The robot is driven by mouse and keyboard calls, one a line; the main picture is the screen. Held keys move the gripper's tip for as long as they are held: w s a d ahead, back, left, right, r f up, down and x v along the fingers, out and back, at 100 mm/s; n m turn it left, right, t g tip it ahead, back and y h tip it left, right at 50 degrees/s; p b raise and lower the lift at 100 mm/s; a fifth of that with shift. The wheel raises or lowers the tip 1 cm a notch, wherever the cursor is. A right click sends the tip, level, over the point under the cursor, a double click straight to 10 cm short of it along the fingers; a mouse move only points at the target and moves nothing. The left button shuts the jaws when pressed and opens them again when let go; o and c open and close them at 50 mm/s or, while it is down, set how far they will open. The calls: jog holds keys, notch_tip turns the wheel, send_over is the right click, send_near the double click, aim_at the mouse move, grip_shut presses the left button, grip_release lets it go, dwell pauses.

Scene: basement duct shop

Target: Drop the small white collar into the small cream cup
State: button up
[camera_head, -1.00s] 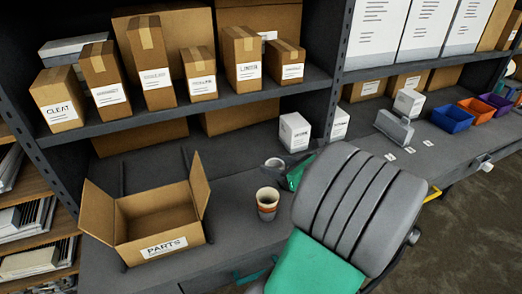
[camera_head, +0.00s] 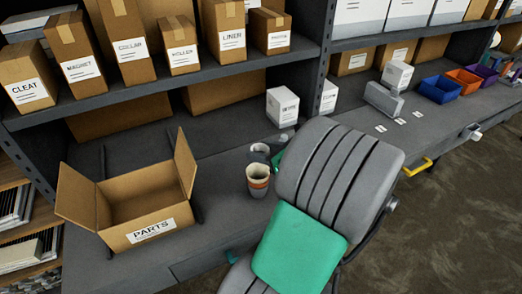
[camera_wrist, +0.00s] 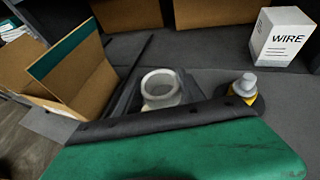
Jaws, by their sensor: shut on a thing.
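The small white collar (camera_head: 259,149) shows as a pale ring just behind the cup's rim in the head view. In the wrist view the white collar (camera_wrist: 160,86) is between dark fingers. My gripper (camera_head: 270,156) is shut on it; its fingers are mostly hidden behind my grey and green arm in the head view. The small cream cup (camera_head: 258,183), with orange and dark bands, stands upright on the bench, open end up. The collar looks close to the cup, but its height over the rim cannot be told. I cannot make out the cup in the wrist view.
An open cardboard PARTS box (camera_head: 150,228) stands left of the cup. A white box (camera_head: 282,107) stands behind on the bench; the wrist view reads WIRE (camera_wrist: 284,38). Blue (camera_head: 440,89) and orange (camera_head: 464,80) bins are at far right. Labelled cartons fill the shelf above.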

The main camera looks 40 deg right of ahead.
jog(key=o, duration=1.4)
jog(key=v, duration=0.7)
jog(key=shift+s+r+b, duration=0.2)
jog(key=shift+s+b, duration=0.1)
jog(key=shift+s, duration=0.1)
